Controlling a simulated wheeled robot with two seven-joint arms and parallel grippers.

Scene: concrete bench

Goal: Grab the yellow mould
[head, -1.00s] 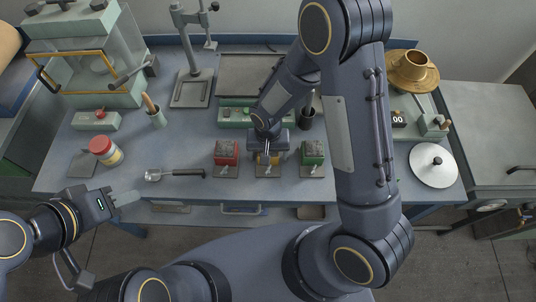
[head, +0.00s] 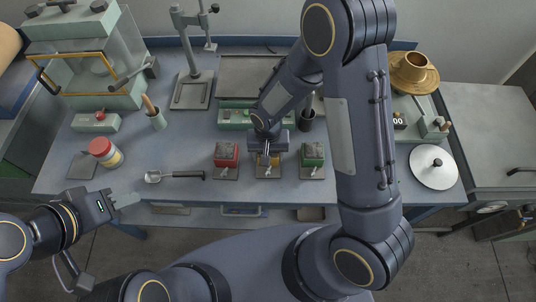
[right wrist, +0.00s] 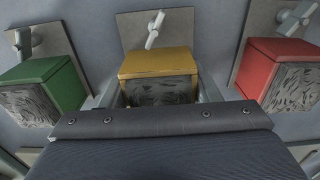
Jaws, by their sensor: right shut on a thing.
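The yellow mould (right wrist: 160,64) is a small box with a grey, rough face, between the red and green moulds. In the head view the yellow mould (head: 268,160) is mostly hidden under my right gripper (head: 267,150). In the right wrist view my right gripper (right wrist: 160,92) has a finger on each side of the yellow mould, shut on it. The mould is over its grey plate; I cannot tell whether it is lifted. My left gripper (head: 126,200) is at the bench's front left, away from the moulds; its finger gap is unclear.
The red mould (head: 226,153) stands close on the left and the green mould (head: 313,153) close on the right, each on a plate with a small clamp. A white disc (head: 433,165) is at right.

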